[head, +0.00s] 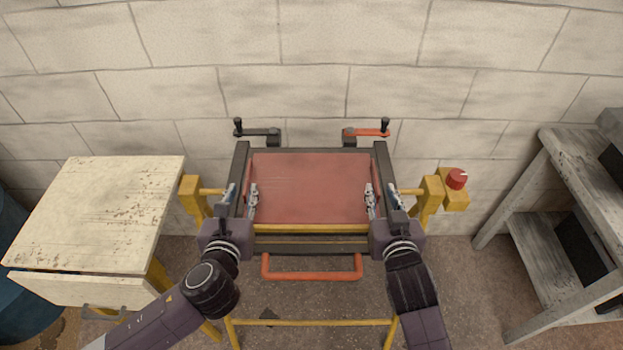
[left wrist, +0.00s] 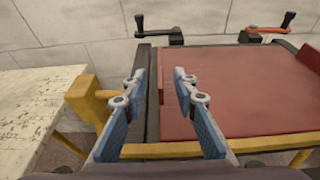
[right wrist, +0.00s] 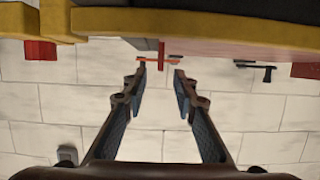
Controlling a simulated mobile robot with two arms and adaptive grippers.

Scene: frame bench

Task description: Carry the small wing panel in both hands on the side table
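The red wing panel (head: 310,190) lies flat in the dark frame of the bench (head: 310,237); it also shows in the left wrist view (left wrist: 240,90). My left gripper (head: 241,197) is at the panel's left edge, fingers apart. In the left wrist view (left wrist: 155,95) the dark side rail and panel edge show beyond and between its fingers. My right gripper (head: 382,198) is at the panel's right edge; its fingers are apart in the right wrist view (right wrist: 160,85), with nothing held between them. A worn cream-topped table (head: 105,205) stands at the left.
A black crank (head: 258,132) and an orange crank (head: 366,132) stand behind the frame. A red knob (head: 457,179) sits on a yellow post at right. An orange handle (head: 312,276) juts out in front. A grey shelf unit (head: 590,180) stands far right. The cream tabletop is bare.

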